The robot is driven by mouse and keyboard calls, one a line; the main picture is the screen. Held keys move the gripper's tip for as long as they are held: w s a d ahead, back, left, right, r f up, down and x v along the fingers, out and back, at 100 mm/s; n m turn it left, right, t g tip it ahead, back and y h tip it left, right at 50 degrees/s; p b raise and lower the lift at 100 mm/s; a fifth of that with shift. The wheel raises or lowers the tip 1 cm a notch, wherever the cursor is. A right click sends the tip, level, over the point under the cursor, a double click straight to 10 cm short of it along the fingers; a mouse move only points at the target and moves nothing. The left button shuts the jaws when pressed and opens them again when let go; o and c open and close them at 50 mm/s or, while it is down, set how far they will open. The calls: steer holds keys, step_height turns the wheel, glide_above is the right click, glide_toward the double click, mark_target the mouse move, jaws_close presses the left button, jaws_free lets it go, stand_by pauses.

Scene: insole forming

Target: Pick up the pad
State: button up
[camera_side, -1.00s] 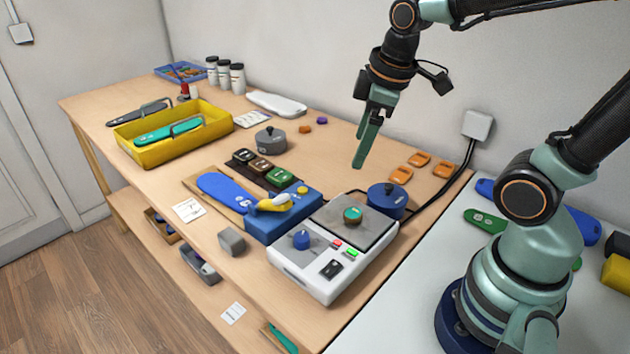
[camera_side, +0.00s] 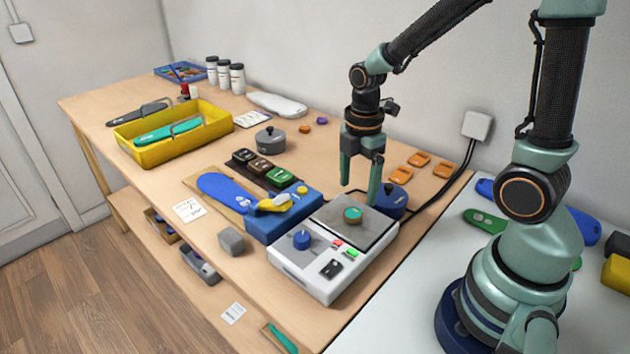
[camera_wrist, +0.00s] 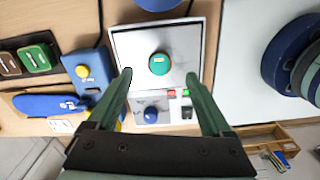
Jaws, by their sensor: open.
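A small round pad (camera_side: 352,215) with a teal top and a brownish rim lies on the grey plate of the white machine (camera_side: 300,276). The wrist view shows the pad (camera_wrist: 159,64) from above, between the fingertips in the picture. My gripper (camera_side: 359,194) is open and empty, pointing down above the plate's back part. Its fingers stand apart, and the pad is below them and a little towards the front. In the wrist view my gripper (camera_wrist: 158,75) has one finger on each side. I cannot tell the exact height of the fingertips above the plate.
A blue round pot (camera_side: 388,200) stands close behind the plate, by the right finger. A blue block with a yellow-handled tool (camera_side: 272,203) is left of the machine. Several orange pieces (camera_side: 401,175) lie behind. A yellow tray (camera_side: 168,145) is far left.

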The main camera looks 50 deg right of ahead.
mark_target(355, 212)
steer(key=shift+a+f, duration=0.15)
steer(key=shift+f, duration=2.8)
jaws_close()
